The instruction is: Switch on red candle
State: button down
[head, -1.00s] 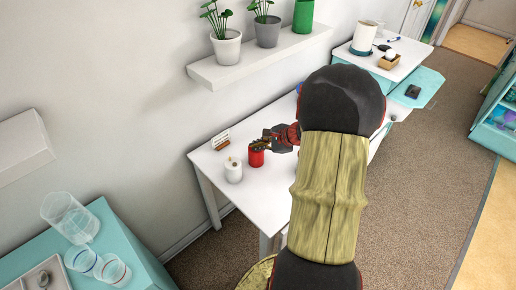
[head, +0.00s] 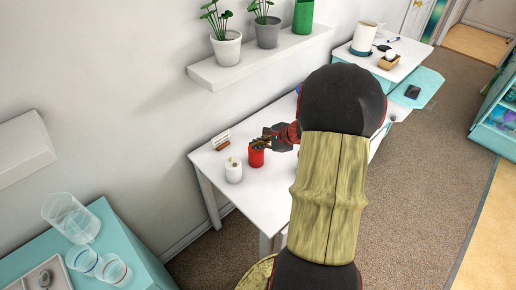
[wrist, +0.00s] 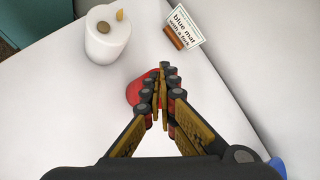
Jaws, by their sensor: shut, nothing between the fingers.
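The red candle (head: 257,158) stands on the white table, to the right of a white candle (head: 234,172). My gripper (head: 261,144) is shut and empty, with its fingertips at the top of the red candle. In the wrist view the closed fingertips (wrist: 162,80) cover much of the red candle (wrist: 135,92), whose left side shows. Whether they touch it, and its top, cannot be made out. The white candle (wrist: 107,40) there has a brown round spot and a small yellowish tip on top.
A small sign card (wrist: 181,25) on a wooden stand is behind the candles on the white table (head: 208,158). A shelf (head: 245,62) with potted plants hangs above.

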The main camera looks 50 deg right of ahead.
notch_tip(320, 180, up, 6)
jog(key=p, duration=0.4)
dwell(0.6)
jog(key=s+a+r+n+g+y, duration=0.1)
jog(key=s+a+n+g, duration=0.25)
jog(key=a+n, duration=0.35)
jog(key=s+a+r+n+g+y, duration=0.1)
jog(key=s+a+r+n+g, duration=0.1)
jog(key=s+a+n, duration=0.45)
jog(key=s+a+r+n+t+h, duration=0.1)
jog(key=s+a+r+n, duration=0.1)
jog(key=a+r+n, duration=0.4)
jog(key=s+a+r+n+t+h, duration=0.1)
jog(key=a+r+n, duration=0.5)
jog(key=a, duration=1)
jog(key=shift+s+a+r+h, duration=0.15)
jog(key=shift+s+r+h, duration=0.25)
jog(key=shift+r, duration=1.45)
